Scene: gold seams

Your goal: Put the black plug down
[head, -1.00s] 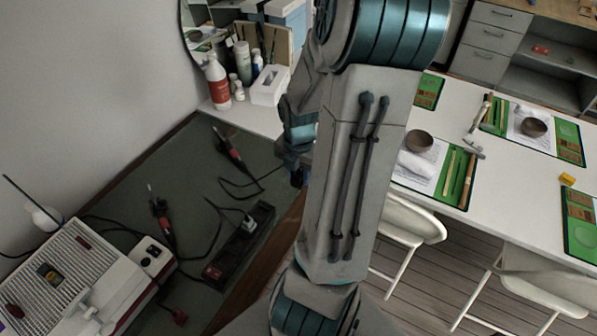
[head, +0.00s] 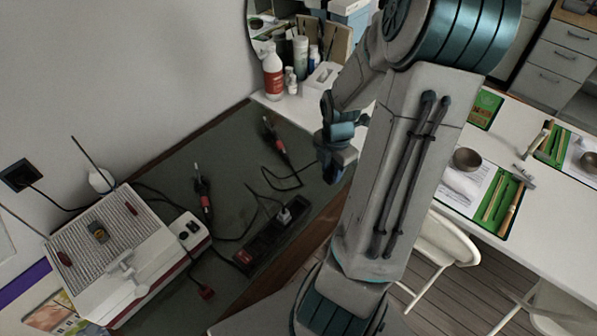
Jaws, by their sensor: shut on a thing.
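My gripper (head: 331,173) hangs from my arm near the right edge of the dark green bench top (head: 232,130), to the right of the black power strip (head: 262,243). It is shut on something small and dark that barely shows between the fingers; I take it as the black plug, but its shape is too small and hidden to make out. A greyish plug (head: 284,215) sits in the power strip, apart from my gripper.
A white device with a ribbed top (head: 110,240) stands at left. Two red-and-black tools (head: 203,195) and loose cables lie on the bench. Bottles (head: 272,75) and a tissue box (head: 322,77) stand behind. A white table (head: 550,235) is at right.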

